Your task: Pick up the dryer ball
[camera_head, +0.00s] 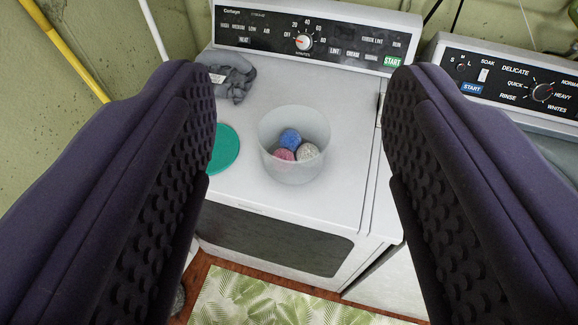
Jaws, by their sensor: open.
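A translucent round tub (297,172) stands upright on the white dryer top, in the middle of the view. Three dryer balls lie in it: a blue one (290,138) at the back, a pink one (283,155) at front left and a pale grey-white one (307,152) at right. The tub's wall hides part of their lower sides. My gripper (303,100) is open and empty, its two dark padded fingers wide apart at left and right. The tub shows in the gap between them, farther off, and neither finger touches it.
A green round lid (223,149) lies left of the tub, partly behind the left finger. A grey crumpled cloth (232,78) lies near the back. The dryer's control panel (310,36) rises behind; a washer (515,85) stands right. The dryer top (345,195) is clear around the tub's right.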

